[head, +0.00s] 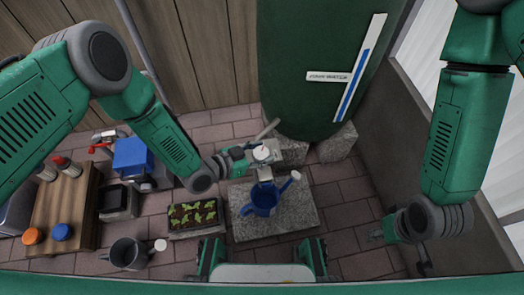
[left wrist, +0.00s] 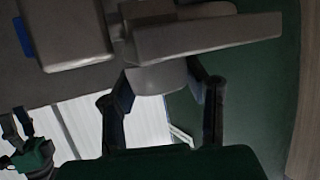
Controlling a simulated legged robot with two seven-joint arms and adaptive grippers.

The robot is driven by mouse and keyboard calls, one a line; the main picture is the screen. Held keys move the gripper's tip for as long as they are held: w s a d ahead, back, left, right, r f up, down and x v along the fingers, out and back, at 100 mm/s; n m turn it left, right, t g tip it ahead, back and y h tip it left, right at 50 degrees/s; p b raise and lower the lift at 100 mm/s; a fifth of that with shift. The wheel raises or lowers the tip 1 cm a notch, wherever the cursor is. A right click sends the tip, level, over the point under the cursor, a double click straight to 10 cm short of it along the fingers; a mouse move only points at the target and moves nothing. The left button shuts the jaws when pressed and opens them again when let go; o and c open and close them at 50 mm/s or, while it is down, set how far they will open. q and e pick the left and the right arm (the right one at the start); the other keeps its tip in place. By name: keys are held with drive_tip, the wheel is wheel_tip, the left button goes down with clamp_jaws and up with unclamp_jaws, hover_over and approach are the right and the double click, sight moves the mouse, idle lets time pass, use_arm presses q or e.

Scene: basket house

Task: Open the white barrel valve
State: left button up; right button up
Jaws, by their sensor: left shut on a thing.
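The green barrel (head: 315,65) stands at the back. Its white valve (head: 264,172) sticks out low at the front, and a pale lever (head: 267,129) slants up to the right above it. My left gripper (head: 255,155) is at the valve. In the left wrist view my left gripper's two dark fingers (left wrist: 160,92) are either side of a rounded pale part of the valve (left wrist: 158,78), under a long pale lever (left wrist: 205,38). My right gripper (head: 376,236) hangs low at the right, away from the valve; its fingers are too small to read.
A blue watering can (head: 264,200) stands on a stone slab (head: 295,215) below the valve. A wooden board (head: 60,210) with jars lies far left. A wall closes the right side.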

use_arm(q)
drive_tip(key=m+g, duration=0.2)
drive_tip(key=m+g+h, duration=0.1)
drive_tip(key=m+g, duration=0.1)
drive_tip(key=g, duration=0.1)
drive_tip(key=m+g+h, duration=0.1)
drive_tip(key=m+g, duration=0.2)
drive_tip(key=shift+s+a+f, duration=0.15)
drive_tip(key=shift+a+f, duration=0.05)
drive_tip(key=shift+f, duration=0.05)
drive_tip(key=m+g+y, duration=0.1)
drive_tip(key=m+g, duration=0.3)
drive_tip(key=shift+g, duration=0.4)
drive_tip(key=shift+m+g+y, duration=0.5)
drive_tip(key=shift+m+g, duration=0.3)
drive_tip(key=shift+m, duration=0.4)
drive_tip(key=shift+w, duration=0.2)
drive_tip(key=o, duration=1.2)
drive_tip(key=shift+r+g, duration=0.1)
drive_tip(key=shift+g, duration=0.2)
drive_tip(key=shift+r, duration=0.1)
